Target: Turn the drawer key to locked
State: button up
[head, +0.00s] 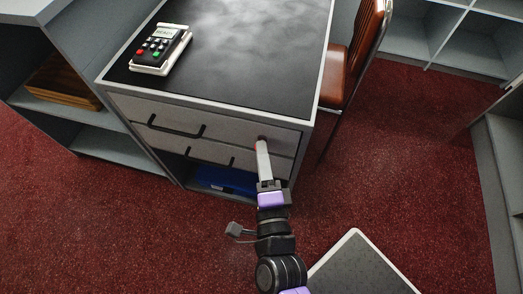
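The counter (215,50) has a dark top and grey drawer fronts. The upper drawer (226,121) is closed, with a black bar handle at its left. My gripper (261,145) reaches up to the right part of the upper drawer's front. Its fingertips are at or very near a small dark spot on that front (262,138), which may be the lock. The key cannot be made out; the fingers cover that place. The fingers overlap in this view, so I cannot tell whether they are open, shut or holding the key.
A card terminal (160,48) stands on the counter top at left. A second drawer (210,150) is below, then an open shelf with a blue object (224,181). A brown chair (350,65) is at right. Red carpet (410,160) lies clear at right.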

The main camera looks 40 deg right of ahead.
jog(key=shift+w+d, duration=0.35)
jog(key=shift+w, duration=0.2)
grip_shut()
